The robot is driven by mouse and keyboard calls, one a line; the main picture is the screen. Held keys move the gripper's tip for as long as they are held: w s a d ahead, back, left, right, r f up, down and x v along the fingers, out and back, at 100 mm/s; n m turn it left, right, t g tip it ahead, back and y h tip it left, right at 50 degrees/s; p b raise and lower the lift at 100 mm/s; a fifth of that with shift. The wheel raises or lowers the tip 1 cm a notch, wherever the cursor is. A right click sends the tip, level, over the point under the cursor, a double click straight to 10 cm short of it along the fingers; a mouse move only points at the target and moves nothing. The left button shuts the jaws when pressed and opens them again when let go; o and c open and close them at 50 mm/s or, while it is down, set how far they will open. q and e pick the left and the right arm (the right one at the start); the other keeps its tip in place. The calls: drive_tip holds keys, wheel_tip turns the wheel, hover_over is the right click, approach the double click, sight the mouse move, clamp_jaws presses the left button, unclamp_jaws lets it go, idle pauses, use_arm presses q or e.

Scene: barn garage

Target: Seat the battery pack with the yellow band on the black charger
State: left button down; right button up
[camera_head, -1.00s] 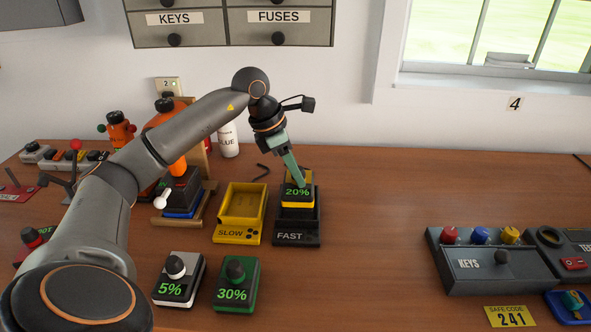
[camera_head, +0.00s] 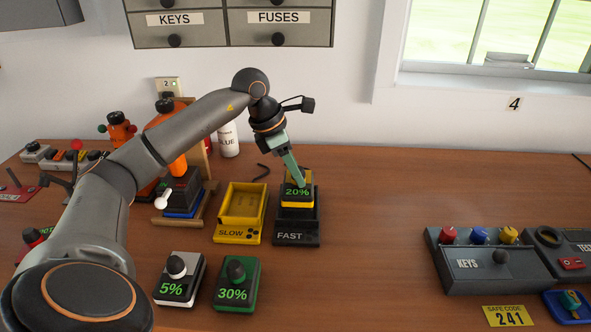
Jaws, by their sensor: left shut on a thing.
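The battery pack with the yellow band (camera_head: 297,193) reads 20%. It sits in or just over the black charger (camera_head: 290,238), which is labelled FAST; I cannot tell whether it is fully down. My left gripper (camera_head: 298,180) comes down from above and is shut on the top of this pack. The fingers hide the pack's knob and part of its top. My right gripper is not in view.
The yellow SLOW charger (camera_head: 238,233) stands empty just left. A white 5% pack (camera_head: 178,280) and a green 30% pack (camera_head: 236,285) stand in front. A hex key (camera_head: 262,172) lies behind. A grey KEYS box (camera_head: 486,270) is at right; the table between is clear.

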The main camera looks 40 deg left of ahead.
sight(296, 184)
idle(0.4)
use_arm(q)
drive_tip(key=shift+f+b, duration=1)
drive_tip(key=shift+f, duration=0.3)
drive_tip(key=shift+f, duration=0.4)
idle(0.7)
drive_tip(key=shift+c, duration=2.2)
unclamp_jaws()
drive_tip(key=shift+o, duration=0.4)
drive_tip(key=shift+f, duration=0.1)
drive_tip(key=o, duration=0.4)
drive_tip(key=shift+c, duration=0.2)
